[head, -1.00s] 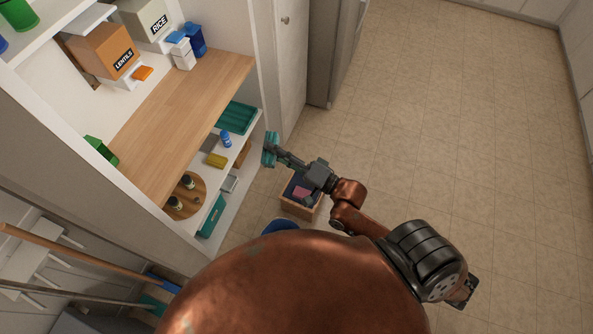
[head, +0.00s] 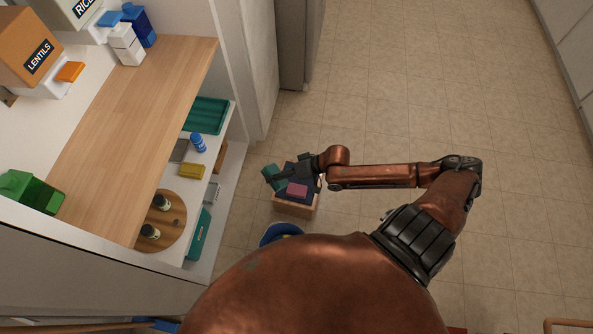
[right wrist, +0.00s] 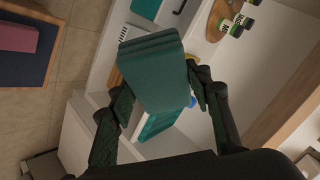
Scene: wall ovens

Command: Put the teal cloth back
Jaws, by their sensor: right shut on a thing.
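The teal cloth (right wrist: 152,72) is a thick folded bundle between the two fingers of my right gripper (right wrist: 158,82) in the right wrist view. The gripper is shut on it. In the head view the cloth (head: 272,175) is at the tip of my right gripper (head: 280,174), in the air right of the pantry shelves and at the upper left of a wooden box (head: 296,209). Its height over the floor is hard to tell. The box has a dark inside with a pink folded thing (head: 297,190). My left gripper is not in view.
A blue bucket (head: 272,234) stands on the floor.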

